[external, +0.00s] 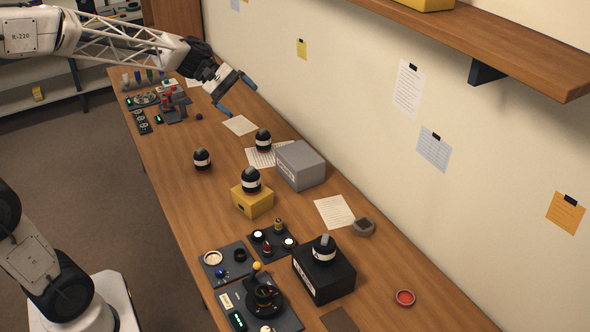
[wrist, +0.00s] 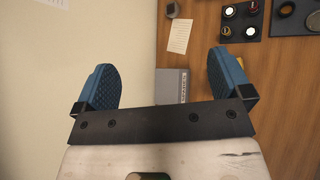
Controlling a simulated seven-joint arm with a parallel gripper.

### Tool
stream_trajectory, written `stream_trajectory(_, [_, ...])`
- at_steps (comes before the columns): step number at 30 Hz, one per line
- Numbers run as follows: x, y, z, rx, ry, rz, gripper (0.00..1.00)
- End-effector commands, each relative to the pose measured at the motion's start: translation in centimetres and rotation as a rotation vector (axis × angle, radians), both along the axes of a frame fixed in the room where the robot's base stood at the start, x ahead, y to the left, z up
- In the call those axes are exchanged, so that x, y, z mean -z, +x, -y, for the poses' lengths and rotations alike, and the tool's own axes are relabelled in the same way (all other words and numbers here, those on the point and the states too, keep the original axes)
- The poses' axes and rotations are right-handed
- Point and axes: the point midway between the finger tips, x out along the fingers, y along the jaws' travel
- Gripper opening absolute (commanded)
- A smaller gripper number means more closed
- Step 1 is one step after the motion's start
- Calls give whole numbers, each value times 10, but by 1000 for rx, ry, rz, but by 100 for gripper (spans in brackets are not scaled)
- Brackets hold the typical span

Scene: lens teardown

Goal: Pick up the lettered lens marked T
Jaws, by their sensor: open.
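Several black, round-topped lenses with white bands show in the external view; I cannot read their letters, so I cannot tell which is T. One lens (external: 202,159) stands on the table at the left, and another (external: 263,140) stands beside the grey box. A third (external: 250,180) sits on a yellow box (external: 252,203), and one with a grey top (external: 323,250) sits on a black box (external: 324,277). My gripper (external: 236,97) is open and empty above the table's far part, apart from all of them. In the wrist view its blue fingers (wrist: 160,68) are spread and no lens shows between them.
A grey box (external: 301,165) stands near the wall; it also shows in the wrist view (wrist: 172,86). Device panels (external: 260,300) lie at the near end. A red dish (external: 404,298) and a small grey holder (external: 363,228) are at the right. A shelf (external: 510,40) juts out overhead.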

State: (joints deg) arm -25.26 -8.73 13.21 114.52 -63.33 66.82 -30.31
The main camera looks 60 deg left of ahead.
Motion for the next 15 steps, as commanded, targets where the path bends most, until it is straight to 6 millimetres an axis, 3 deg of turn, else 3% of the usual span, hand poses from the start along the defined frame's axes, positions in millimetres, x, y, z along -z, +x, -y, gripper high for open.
stream_trajectory(6, [5,53,-74,-205,-227,-25,97])
stream_trajectory(15, [19,105,-190,-460,-545,-30,97])
